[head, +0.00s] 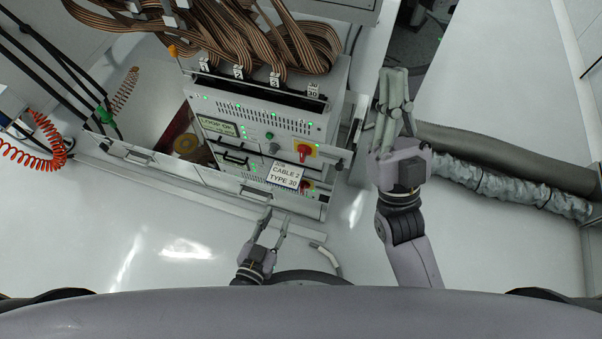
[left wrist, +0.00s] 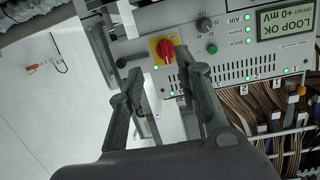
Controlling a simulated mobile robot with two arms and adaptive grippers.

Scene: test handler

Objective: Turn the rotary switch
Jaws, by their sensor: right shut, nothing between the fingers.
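The rotary switch is a red knob on a yellow square plate (head: 304,151) on the front of the grey rack unit, right of its middle. It also shows in the left wrist view as a red knob (left wrist: 167,50), just beyond the fingertips. My left gripper (head: 277,212) is open and empty, in front of the rack and apart from the switch. My right gripper (head: 394,72) is shut and empty, raised to the right of the rack.
The display "LOOP OK" (head: 217,126), a green button (left wrist: 212,48) and a dark knob (left wrist: 204,24) are near the switch. Brown ribbon cables (head: 240,45) cover the rack's top. A grey hose (head: 510,155) lies right of my right arm. The white floor in front is mostly clear.

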